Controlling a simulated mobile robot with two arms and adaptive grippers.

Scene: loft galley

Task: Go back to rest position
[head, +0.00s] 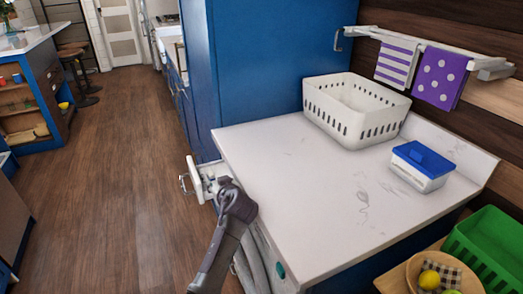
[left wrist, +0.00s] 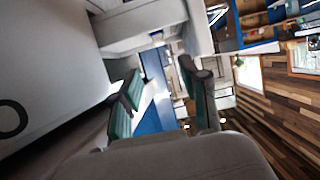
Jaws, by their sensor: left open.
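My left arm comes up from the bottom of the head view, beside the left edge of the white counter. Its gripper (head: 225,186) is at the open white drawer (head: 196,170) and is partly hidden by my own wrist. In the left wrist view, the two teal-padded fingers (left wrist: 160,97) stand apart, with nothing seen between them. I cannot tell from the head view whether the gripper touches the drawer. My right gripper is not in view.
The white counter (head: 300,190) holds a white basket (head: 350,128) and a blue-lidded box (head: 423,166). A tall blue cabinet (head: 265,65) stands behind. Wooden floor (head: 110,190) is clear at left.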

